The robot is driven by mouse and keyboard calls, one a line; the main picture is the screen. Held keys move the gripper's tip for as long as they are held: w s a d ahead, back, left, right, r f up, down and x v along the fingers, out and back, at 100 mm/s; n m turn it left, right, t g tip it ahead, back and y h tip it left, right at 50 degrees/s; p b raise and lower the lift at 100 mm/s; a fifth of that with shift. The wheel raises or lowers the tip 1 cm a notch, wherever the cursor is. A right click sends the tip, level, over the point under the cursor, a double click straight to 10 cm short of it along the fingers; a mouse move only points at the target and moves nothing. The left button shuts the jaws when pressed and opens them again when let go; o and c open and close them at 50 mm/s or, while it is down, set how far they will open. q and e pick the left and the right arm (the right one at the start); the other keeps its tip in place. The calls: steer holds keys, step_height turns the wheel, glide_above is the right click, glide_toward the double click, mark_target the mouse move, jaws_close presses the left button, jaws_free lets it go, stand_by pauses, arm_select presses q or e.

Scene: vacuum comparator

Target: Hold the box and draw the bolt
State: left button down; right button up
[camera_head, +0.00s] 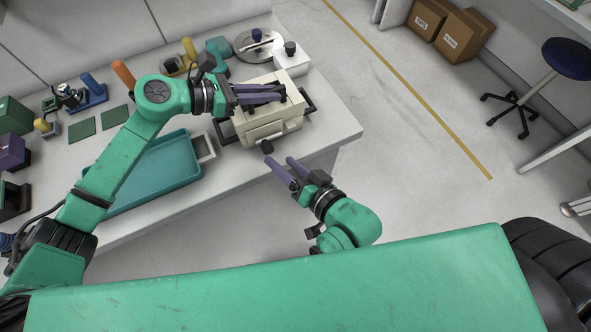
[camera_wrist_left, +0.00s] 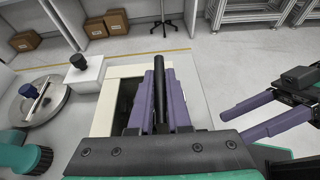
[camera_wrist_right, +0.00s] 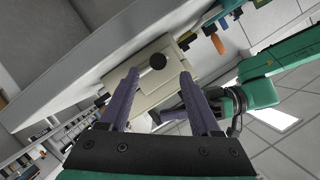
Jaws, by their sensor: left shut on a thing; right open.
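The cream box (camera_head: 270,126) sits near the table's right end, with black handles at its sides. A black round knob (camera_head: 267,147) on its near face looks like the bolt's end; it also shows in the right wrist view (camera_wrist_right: 158,61). My left gripper (camera_head: 281,93) is above the box, shut on a black bar handle, which stands between its fingers in the left wrist view (camera_wrist_left: 160,85). My right gripper (camera_head: 279,159) is open and empty just in front of the knob. In the right wrist view, the knob appears between the fingertips, seemingly beyond them.
A teal tray (camera_head: 152,178) lies left of the box on the white table (camera_head: 338,128). A white block (camera_head: 291,63) with a black knob and a round metal plate (camera_head: 245,46) stand behind the box.

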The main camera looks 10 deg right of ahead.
steer(key=v, duration=0.6)
arm_select(q)
steer(key=c, duration=0.8)
jaws_free()
steer(key=shift+s+a+r, duration=0.1)
steer(key=shift+s+a, duration=0.05)
steer(key=shift+a, duration=0.35)
steer(key=b+v, duration=0.5)
steer(key=v, duration=0.8)
steer(key=shift+a+r, duration=0.2)
steer(key=shift+r, duration=0.05)
arm_select(e)
step_height(320, 180, down, 5)
steer(key=shift+r, duration=0.1)
